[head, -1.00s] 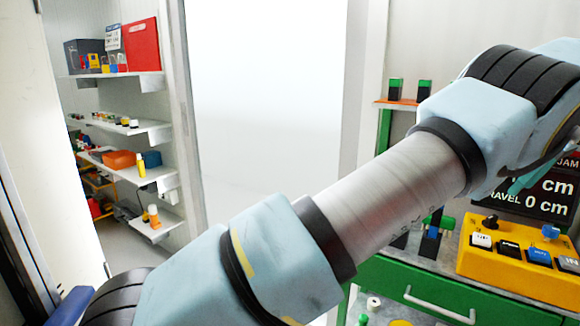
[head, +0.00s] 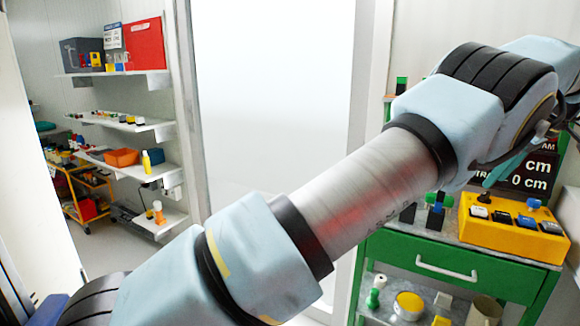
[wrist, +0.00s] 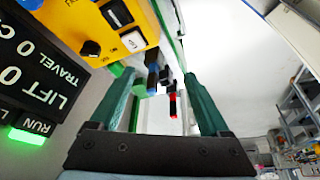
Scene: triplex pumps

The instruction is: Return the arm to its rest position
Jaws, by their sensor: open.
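My arm (head: 365,190) crosses the head view from the lower left to the upper right, raised in front of the green bench. Its end lies at the right edge of the head view, where part of a green finger shows beside the dark display. In the wrist view, my gripper (wrist: 162,95) has two green fingers set wide apart, with nothing held between them. Beyond the fingers are the yellow control box (wrist: 100,25) and small blue and red-tipped parts, apart from the fingers.
A green bench (head: 400,255) with a drawer carries the yellow control box (head: 505,230). A dark display (head: 530,175) stands behind it, close to my gripper. White shelves (head: 125,125) with bins and a yellow cart (head: 80,195) are at the left. A pale panel (head: 270,100) fills the middle.

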